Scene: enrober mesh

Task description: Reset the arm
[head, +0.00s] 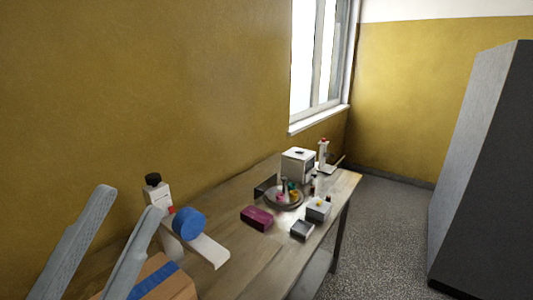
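My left gripper (130,199) shows at the lower left of the head view as two long grey fingers pointing up. The fingers stand apart with only the yellow wall seen between their upper parts, so it is open and empty. It is at the near end of the wooden table (240,270). A cardboard box with a blue stripe (160,280) is partly hidden behind the right-hand finger. My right gripper is not in view.
Right of the fingers stand a white bottle with a black cap (156,192) and a white device with a blue disc (189,224). Further back are a magenta box (257,218), a round tray (284,204) and a white machine (297,164). Floor is open at right, before a grey cabinet (485,170).

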